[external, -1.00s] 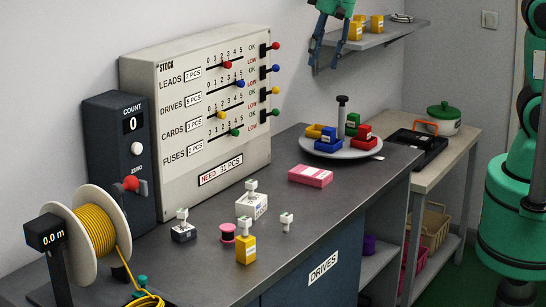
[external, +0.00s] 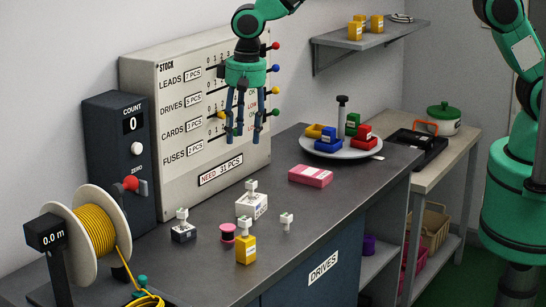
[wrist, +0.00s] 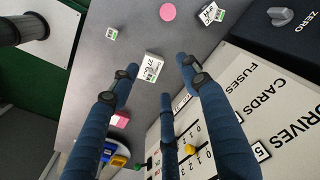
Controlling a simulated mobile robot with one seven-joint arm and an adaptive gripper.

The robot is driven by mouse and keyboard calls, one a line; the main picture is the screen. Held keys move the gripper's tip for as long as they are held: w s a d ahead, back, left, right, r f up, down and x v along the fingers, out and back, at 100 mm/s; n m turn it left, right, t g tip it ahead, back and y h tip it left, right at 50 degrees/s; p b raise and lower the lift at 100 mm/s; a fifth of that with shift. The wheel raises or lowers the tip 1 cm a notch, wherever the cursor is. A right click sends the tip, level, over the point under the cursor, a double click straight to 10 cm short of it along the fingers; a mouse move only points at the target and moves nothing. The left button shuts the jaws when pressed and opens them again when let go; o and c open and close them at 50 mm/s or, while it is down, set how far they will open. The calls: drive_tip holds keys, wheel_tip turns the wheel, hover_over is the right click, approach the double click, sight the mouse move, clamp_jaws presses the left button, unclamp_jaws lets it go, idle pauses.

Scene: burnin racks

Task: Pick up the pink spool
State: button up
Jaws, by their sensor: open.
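The pink spool (external: 227,232) stands on the dark worktop, between a small dark block and a yellow block. In the wrist view it is a pink disc (wrist: 168,12) near the top edge. My gripper (external: 241,138) hangs open and empty, fingers pointing down, well above the worktop in front of the stock panel. It is above and behind the spool in the external view. In the wrist view my gripper's blue fingers (wrist: 160,80) are spread, with a white block beyond them.
Near the spool stand a dark block (external: 183,230), a yellow block (external: 246,249), a white block (external: 252,206) and a small white piece (external: 287,222). A pink box (external: 311,176) lies farther right. The stock panel (external: 180,90) with knobs rises behind. A yellow cable reel (external: 95,232) stands left.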

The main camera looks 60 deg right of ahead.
drive_tip(key=p, duration=0.2)
hover_over(227, 227)
wheel_tip(227, 227, down, 10)
drive_tip(key=shift+r+m+g, duration=0.15)
drive_tip(key=shift+m+g, duration=0.15)
wheel_tip(227, 227, down, 8)
drive_tip(key=shift+w+f, duration=0.1)
drive_tip(key=shift+f, duration=0.15)
drive_tip(key=shift+f+p, duration=0.2)
drive_tip(key=shift+p, duration=0.1)
drive_tip(key=shift+d+f+p, duration=0.1)
drive_tip(key=shift+f+p, duration=0.3)
drive_tip(key=shift+f, duration=2)
